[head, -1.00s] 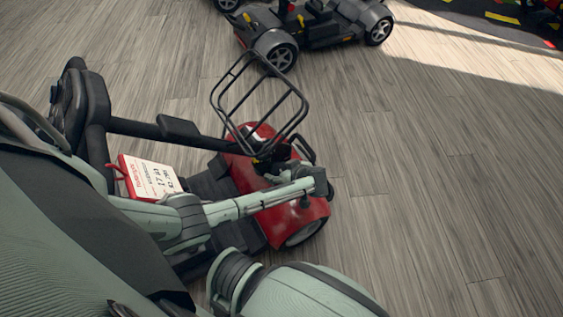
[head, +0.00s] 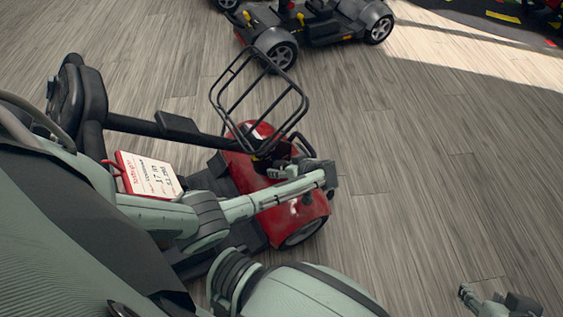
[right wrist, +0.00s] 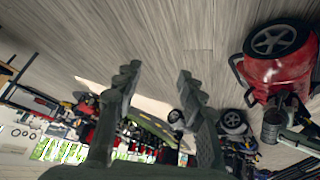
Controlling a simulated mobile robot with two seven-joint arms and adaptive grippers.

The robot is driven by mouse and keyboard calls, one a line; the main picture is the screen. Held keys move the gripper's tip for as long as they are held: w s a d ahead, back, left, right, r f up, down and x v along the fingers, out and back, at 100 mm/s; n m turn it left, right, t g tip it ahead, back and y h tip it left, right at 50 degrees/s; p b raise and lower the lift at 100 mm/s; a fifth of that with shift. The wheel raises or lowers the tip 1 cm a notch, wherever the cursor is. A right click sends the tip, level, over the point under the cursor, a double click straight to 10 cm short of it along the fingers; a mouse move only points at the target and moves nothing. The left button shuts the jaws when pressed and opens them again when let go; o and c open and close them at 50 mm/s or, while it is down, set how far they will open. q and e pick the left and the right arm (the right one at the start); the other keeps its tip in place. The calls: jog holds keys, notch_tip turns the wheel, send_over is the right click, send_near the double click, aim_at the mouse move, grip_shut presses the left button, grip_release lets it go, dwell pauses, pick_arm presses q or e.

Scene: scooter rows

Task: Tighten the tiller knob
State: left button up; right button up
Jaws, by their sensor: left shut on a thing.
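The red scooter (head: 290,218) stands left of centre in the head view, with its black tiller (head: 215,139) slanting to the seat side and a wire basket (head: 258,100) at the front. My left gripper (head: 276,172) is at the tiller's lower end, just under the basket. It is shut on the tiller knob, which the fingers hide. My right gripper (head: 478,299) is low at the right edge, over the floor and apart from the scooter. In the right wrist view its two fingers (right wrist: 157,80) are spread with nothing between them. The red scooter body (right wrist: 280,75) shows there at the right.
A white and red price card (head: 150,174) sits by the scooter's deck. The wooden floor (head: 430,160) to the right is clear. The basket wires are close above my left gripper.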

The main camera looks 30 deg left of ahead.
pick_arm(q)
jog(key=shift+d+f+m+g+y+b, duration=0.1)
jog(key=shift+f+m+g+y+b, duration=0.15)
jog(key=shift+m+g+b, duration=0.4)
jog(key=shift+g+y+b, duration=0.25)
jog(key=shift+g+b, duration=0.1)
jog(key=shift+b, duration=0.35)
pick_arm(e)
jog(key=w+a+r+n+t+y, duration=0.1)
jog(key=w+a+r+t+y, duration=0.2)
jog(key=w+a+r+t, duration=0.45)
pick_arm(q)
jog(key=shift+m+g+y+b, duration=0.25)
jog(key=shift+g+y+b, duration=0.05)
jog(key=shift+b, duration=0.45)
jog(key=shift+r+g+b, duration=0.15)
jog(key=shift+g+b, duration=0.15)
jog(key=shift+b, duration=0.2)
pick_arm(e)
jog(key=a+r+t+y, duration=0.2)
jog(key=a+r+t, duration=0.1)
jog(key=r, duration=0.4)
jog(key=s+a+r+t+y, duration=0.1)
jog(key=a+r+t+y, duration=0.2)
jog(key=r, duration=0.5)
jog(key=shift+a+r, duration=0.15)
jog(key=shift+a, duration=0.65)
